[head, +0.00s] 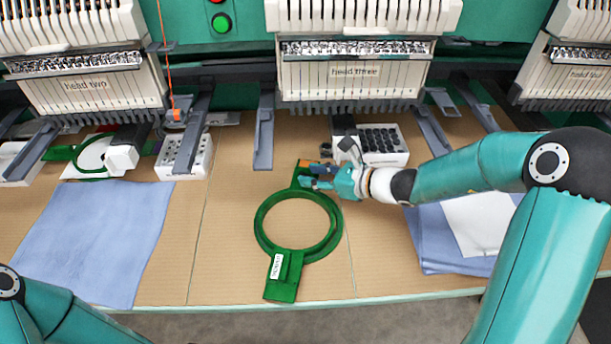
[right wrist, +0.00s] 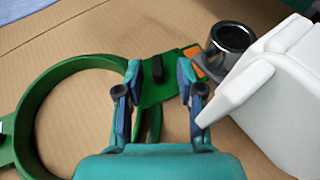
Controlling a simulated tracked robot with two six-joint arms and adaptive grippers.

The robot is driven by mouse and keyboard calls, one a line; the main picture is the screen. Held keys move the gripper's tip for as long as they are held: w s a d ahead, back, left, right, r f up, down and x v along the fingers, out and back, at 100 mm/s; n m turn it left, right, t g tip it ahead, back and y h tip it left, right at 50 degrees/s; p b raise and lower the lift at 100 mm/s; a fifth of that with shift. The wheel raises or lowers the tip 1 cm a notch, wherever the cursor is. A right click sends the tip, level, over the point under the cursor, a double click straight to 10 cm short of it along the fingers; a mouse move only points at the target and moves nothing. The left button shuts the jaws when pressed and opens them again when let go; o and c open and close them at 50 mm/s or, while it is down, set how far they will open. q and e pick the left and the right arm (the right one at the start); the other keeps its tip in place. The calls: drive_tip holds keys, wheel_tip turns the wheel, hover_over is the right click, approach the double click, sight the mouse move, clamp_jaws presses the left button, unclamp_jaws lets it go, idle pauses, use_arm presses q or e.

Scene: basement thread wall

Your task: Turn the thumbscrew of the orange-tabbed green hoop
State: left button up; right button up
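The green hoop (head: 284,288) lies flat on the tan table below head three, with a white label on its near handle. Its orange tab (head: 304,163) is at the far end, partly hidden by my right gripper (head: 314,178). In the right wrist view the hoop's ring (right wrist: 28,104) is at the left and the orange tab (right wrist: 193,62) is beyond the right finger. The black thumbscrew (right wrist: 157,68) stands upright on the green bracket. My right gripper (right wrist: 160,98) is open, its fingers apart on either side of the thumbscrew's line, with space showing between. My left gripper is out of view.
Blue cloths (head: 95,235) lie left and right (head: 445,258). Another green hoop (head: 62,153) is at far left.

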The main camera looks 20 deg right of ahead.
drive_tip(key=shift+w+a+f, duration=0.2)
drive_tip(key=shift+w+a, duration=0.1)
